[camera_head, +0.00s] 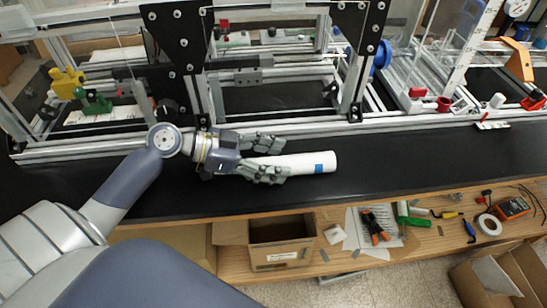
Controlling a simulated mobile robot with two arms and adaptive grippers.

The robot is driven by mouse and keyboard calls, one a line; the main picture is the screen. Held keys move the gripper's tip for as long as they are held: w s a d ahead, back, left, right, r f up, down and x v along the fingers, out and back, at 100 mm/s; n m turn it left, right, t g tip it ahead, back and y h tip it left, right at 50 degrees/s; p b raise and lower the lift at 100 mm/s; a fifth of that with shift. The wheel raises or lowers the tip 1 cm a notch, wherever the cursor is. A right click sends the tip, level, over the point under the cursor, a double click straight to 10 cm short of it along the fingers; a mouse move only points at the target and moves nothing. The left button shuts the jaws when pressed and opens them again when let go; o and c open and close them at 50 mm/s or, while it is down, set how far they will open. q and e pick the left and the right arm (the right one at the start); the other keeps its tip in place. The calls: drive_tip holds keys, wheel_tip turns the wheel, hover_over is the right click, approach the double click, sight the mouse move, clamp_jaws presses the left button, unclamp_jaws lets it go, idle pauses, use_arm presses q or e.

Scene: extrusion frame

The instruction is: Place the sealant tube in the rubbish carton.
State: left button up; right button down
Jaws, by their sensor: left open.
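A white tube with a blue patch (318,162), which looks like the sealant tube, lies on its side on the black tabletop (400,165). My left gripper (282,158) is open, its fingers on the far and near sides of the tube's left end. I cannot tell whether they touch it. The gripper hides that end. An open brown carton (283,257) with a label stands below the table's front edge. Another open carton (510,272) is at the bottom right. I cannot tell which is the rubbish carton. My right gripper is out of view.
An aluminium extrusion frame (420,126) with black plates runs along the back of the tabletop. The lower wooden shelf (430,245) holds orange-black pliers (375,228), a tape roll (489,224), a meter (511,207) and other tools. The tabletop right of the tube is clear.

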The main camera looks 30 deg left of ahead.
use_arm(q)
drive_tip(key=shift+r, duration=0.1)
drive_tip(key=shift+s+a, duration=0.1)
drive_tip(key=shift+a, duration=0.1)
drive_tip(key=b+v, duration=0.1)
drive_tip(key=v, duration=0.9)
drive_tip(key=shift+s+a+r, duration=0.15)
drive_tip(key=shift+a+r, duration=0.05)
drive_tip(key=shift+s+a+r+b, duration=0.2)
drive_tip(key=shift+s+a+b, duration=0.1)
